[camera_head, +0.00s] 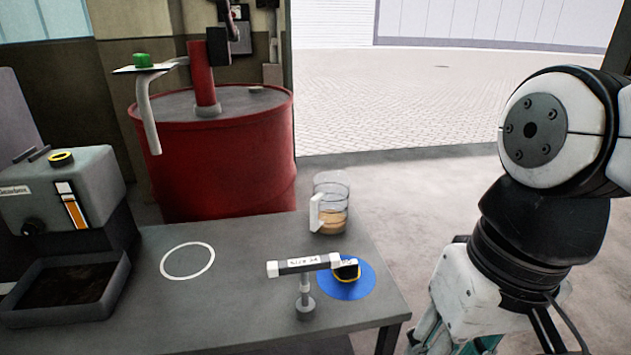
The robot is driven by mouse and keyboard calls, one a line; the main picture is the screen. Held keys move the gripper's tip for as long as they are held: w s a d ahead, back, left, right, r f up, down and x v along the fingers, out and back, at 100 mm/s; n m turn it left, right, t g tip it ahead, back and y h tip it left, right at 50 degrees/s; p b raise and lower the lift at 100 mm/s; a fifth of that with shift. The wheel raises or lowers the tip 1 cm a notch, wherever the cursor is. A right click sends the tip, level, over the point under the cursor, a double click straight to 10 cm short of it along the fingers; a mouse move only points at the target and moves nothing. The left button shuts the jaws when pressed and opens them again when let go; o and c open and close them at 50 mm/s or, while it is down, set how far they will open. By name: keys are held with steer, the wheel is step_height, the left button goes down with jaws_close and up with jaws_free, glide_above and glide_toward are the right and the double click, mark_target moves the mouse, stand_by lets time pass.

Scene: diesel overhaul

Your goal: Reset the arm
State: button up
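My arm shows at the right edge of the head view, with a white rounded joint and a black link below it. White and teal parts of my body show beneath. No gripper fingers can be made out in this view. The arm stands to the right of the grey table (225,312), apart from what is on it.
On the table are a clear jug (331,205) with amber liquid, a labelled T-shaped stand (305,285), a black-and-yellow cap (347,270) on a blue disc (350,288), and a grey tank (65,190). A red drum (220,165) stands behind. A white ring (188,245) is empty.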

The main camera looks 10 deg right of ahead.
steer(key=shift+s+d+r+n+t+h, duration=0.1)
steer(key=shift+s+d+n+t+h, duration=0.15)
steer(key=shift+d, duration=0.35)
steer(key=shift+s+d+r+n+t+h, duration=0.15)
steer(key=shift+s+d+h, duration=0.2)
steer(key=shift+d, duration=0.2)
steer(key=shift+f, duration=0.1)
step_height(320, 180, up, 17)
steer(key=t+p, duration=0.3)
steer(key=p, duration=1.2)
steer(key=shift+f, duration=0.15)
